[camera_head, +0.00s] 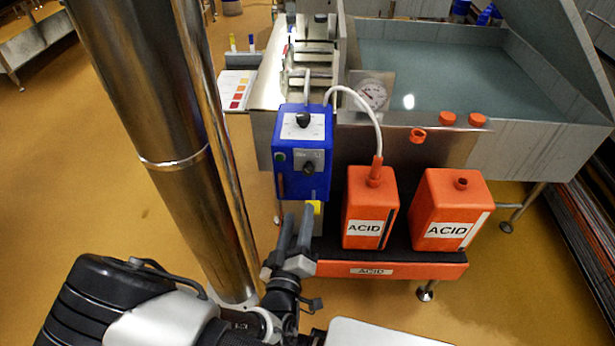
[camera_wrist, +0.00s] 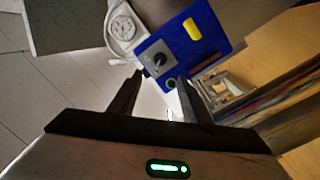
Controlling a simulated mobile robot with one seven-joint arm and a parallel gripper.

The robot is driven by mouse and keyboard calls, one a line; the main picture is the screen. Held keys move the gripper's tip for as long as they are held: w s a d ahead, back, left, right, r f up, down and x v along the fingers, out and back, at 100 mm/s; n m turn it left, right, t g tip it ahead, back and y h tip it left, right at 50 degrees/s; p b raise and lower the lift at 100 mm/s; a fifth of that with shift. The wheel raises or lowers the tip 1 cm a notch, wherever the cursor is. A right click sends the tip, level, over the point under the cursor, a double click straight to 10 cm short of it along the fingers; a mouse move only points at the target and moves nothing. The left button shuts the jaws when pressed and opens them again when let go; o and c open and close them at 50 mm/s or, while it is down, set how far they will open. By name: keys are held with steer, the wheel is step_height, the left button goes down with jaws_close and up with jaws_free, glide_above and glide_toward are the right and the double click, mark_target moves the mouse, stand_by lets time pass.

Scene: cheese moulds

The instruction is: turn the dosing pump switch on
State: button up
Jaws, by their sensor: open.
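The blue dosing pump (camera_head: 316,189) stands beside the acid canisters, with a white hose to the nearer one. Its front has a grey plate with a black rotary knob (camera_head: 308,168) and a small dark green round part (camera_head: 281,157). Another black knob (camera_head: 303,120) sits on its white top panel. No readable mark tells the switch position. My gripper (camera_head: 297,211) is open and empty, below the pump's front in the head view. In the wrist view, my gripper (camera_wrist: 159,77) points toward the pump (camera_wrist: 207,65), with the front knob (camera_wrist: 159,60) just beyond the fingertips, apart from them.
Two orange ACID canisters (camera_head: 358,208) (camera_head: 425,205) stand right of the pump on a dark-topped orange stand (camera_head: 336,268). A gauge (camera_head: 374,94) and a vat of liquid (camera_head: 440,75) are behind. A steel column is left; yellow floor lies open beyond it.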

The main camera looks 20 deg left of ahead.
mark_target(308, 173)
steer(key=w, duration=0.4)
steer(key=w+a, duration=0.1)
steer(key=w, duration=0.4)
steer(key=w+a, duration=0.1)
steer(key=w, duration=0.4)
steer(key=shift+w+b, duration=0.2)
steer(key=shift+b, duration=0.2)
steer(key=c, duration=1)
steer(key=shift+m, duration=0.3)
steer(key=m+b, duration=0.3)
steer(key=m, duration=0.2)
steer(key=shift+d+f+m+g, duration=0.1)
steer(key=shift+m+g, duration=0.2)
steer(key=shift+m, duration=0.1)
steer(key=m+b, duration=0.4)
steer(key=m, duration=0.1)
